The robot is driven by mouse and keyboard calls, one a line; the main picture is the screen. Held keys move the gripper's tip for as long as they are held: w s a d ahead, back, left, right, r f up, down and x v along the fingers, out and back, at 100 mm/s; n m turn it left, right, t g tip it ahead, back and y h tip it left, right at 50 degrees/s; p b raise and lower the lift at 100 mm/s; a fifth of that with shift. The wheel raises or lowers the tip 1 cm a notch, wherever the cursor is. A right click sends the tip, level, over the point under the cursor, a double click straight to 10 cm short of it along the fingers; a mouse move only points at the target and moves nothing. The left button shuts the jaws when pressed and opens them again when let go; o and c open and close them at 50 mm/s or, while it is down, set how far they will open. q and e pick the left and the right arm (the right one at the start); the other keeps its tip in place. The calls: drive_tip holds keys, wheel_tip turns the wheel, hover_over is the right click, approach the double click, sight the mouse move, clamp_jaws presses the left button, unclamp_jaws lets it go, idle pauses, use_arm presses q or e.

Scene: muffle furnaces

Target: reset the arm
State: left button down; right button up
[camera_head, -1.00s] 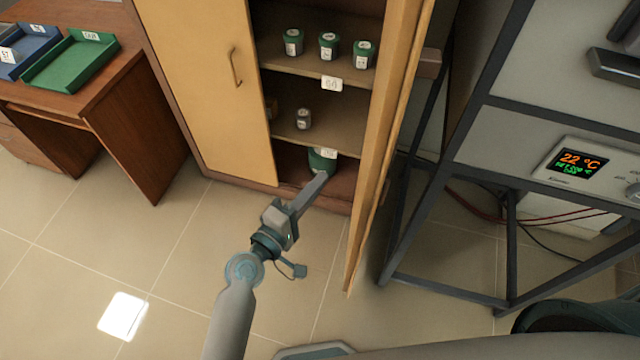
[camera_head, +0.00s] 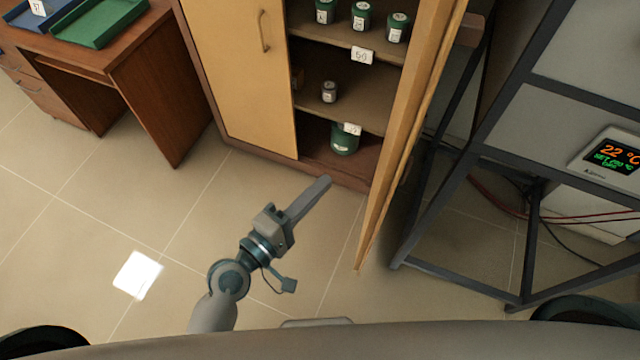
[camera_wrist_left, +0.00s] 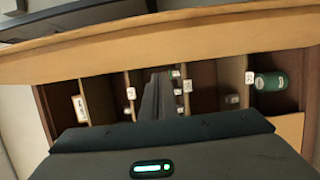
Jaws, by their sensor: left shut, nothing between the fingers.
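My left gripper (camera_head: 318,190) is shut and empty. It is over the tiled floor in front of the cabinet, apart from the shelves and the open door. In the left wrist view its closed fingers (camera_wrist_left: 158,97) point toward the cabinet shelves. My right gripper is in neither view.
A furnace stand (camera_head: 455,195) is farther right. A desk (camera_head: 150,85) is at upper left.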

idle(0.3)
use_arm(q)
drive_tip(key=s+a+f+m+g+y, duration=0.15)
drive_tip(key=a+f, duration=0.25)
drive_tip(key=f, duration=0.9)
drive_tip(key=s+a+f+m+g+y+b, duration=0.1)
drive_tip(key=s+a+f+g+y, duration=0.15)
drive_tip(key=f, duration=1.05)
drive_tip(key=s+a+f+m+g+y, duration=0.1)
drive_tip(key=a+f+m+y, duration=0.2)
drive_tip(key=f, duration=1.1)
drive_tip(key=s+a+f+m+g+y, duration=0.25)
drive_tip(key=s+a+f, duration=0.65)
drive_tip(key=s+f, duration=0.45)
drive_tip(key=s+a+f+m+g+y, duration=0.1)
drive_tip(key=s+a+f, duration=0.2)
drive_tip(key=s, duration=0.3)
drive_tip(key=s+a+f+m+g+y+b, duration=0.1)
drive_tip(key=s+a+f+g, duration=0.1)
drive_tip(key=s, duration=0.3)
drive_tip(key=s+a+f+m+g+y, duration=0.1)
drive_tip(key=s+a+f, duration=0.3)
drive_tip(key=s+f, duration=0.1)
drive_tip(key=shift+s+m, duration=0.3)
drive_tip(key=shift+s, duration=0.5)
